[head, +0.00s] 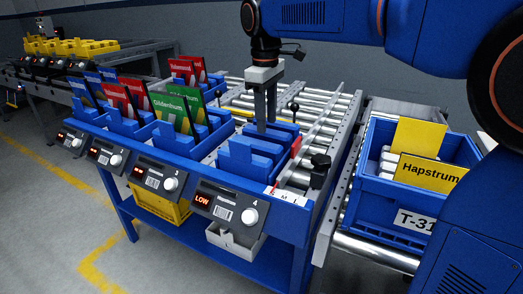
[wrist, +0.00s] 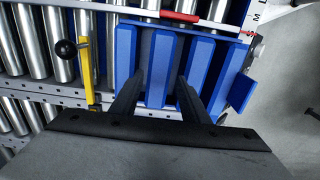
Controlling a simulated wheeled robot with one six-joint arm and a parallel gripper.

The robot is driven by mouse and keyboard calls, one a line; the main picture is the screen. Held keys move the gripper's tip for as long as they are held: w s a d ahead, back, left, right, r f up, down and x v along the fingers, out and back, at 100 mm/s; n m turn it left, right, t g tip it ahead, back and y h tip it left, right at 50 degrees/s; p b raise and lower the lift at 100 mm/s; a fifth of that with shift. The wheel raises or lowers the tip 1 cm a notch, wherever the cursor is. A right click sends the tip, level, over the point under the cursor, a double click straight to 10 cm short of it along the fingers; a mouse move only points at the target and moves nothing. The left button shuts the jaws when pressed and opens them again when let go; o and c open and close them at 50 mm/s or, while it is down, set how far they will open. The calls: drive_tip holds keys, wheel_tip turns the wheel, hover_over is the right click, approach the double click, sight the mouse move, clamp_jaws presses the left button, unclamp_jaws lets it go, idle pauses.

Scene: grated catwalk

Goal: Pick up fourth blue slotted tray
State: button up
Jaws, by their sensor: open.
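The fourth blue slotted tray (head: 262,149) sits in the bay behind the panel marked 4 and holds no cards. In the wrist view it shows as parallel blue ribs (wrist: 201,62) with dark gaps between them. My gripper (head: 266,126) points down over the tray with its jaws apart. In the wrist view the two fingertips of my gripper (wrist: 161,78) lie on either side of one blue rib. Whether the fingers touch the rib I cannot tell. The lower part of the tray is hidden in its bay.
Other blue trays to the left hold red cards (head: 118,97) and green cards (head: 172,110). A roller conveyor (head: 325,110) lies behind and right. A black knob (head: 320,163) stands near the right edge. A blue crate (head: 375,192) with yellow cards is farther right.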

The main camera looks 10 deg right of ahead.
sight(267, 134)
drive_tip(key=shift+w+d+f, duration=0.1)
drive_tip(key=shift+f, duration=1.3)
drive_tip(key=shift+w+d+f, duration=0.1)
drive_tip(key=shift+f, duration=1.3)
drive_tip(key=shift+c, duration=0.2)
clamp_jaws()
